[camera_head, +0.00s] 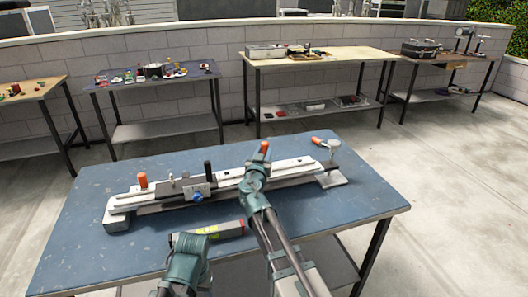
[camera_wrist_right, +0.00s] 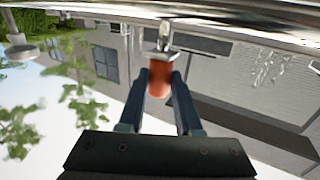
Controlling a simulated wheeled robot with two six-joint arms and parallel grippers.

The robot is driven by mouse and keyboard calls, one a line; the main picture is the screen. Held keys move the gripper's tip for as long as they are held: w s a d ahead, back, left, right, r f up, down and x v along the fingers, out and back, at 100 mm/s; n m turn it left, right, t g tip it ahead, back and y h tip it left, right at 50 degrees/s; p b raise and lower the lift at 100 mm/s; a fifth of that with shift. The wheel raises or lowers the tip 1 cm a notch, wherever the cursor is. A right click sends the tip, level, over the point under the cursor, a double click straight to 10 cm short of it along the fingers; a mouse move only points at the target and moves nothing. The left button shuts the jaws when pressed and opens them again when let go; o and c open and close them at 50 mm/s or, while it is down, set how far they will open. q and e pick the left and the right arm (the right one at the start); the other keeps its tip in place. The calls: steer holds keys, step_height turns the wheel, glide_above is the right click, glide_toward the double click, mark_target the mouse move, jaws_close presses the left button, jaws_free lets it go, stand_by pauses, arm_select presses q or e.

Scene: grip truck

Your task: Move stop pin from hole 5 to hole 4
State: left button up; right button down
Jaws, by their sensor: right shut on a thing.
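A long pale metal rail fixture (camera_head: 155,203) lies across the blue table. My right gripper (camera_head: 260,160) is over its right half, shut on an orange-handled stop pin (camera_head: 264,147). In the right wrist view, the right gripper (camera_wrist_right: 160,88) has its two dark fingers on either side of the orange handle (camera_wrist_right: 159,78). The pin's metal shank (camera_wrist_right: 165,38) points towards the rail edge at the top of that view. I cannot tell whether it sits in a hole, or which one. Part of my left arm shows at the bottom; its gripper is not visible.
Another orange handle (camera_head: 142,180) stands at the rail's left end. A blue knob (camera_head: 197,197) and a black upright handle (camera_head: 207,168) are mid-rail. A level-like tool (camera_head: 222,230) lies in front. The blue table (camera_head: 90,240) is clear at left.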

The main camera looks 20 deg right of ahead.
steer(key=shift+f+b, duration=1.95)
steer(key=shift+f, duration=0.15)
steer(key=c, duration=0.5)
jaws_free()
steer(key=v, duration=1.3)
steer(key=shift+s+a, duration=0.15)
steer(key=shift+s, duration=0.2)
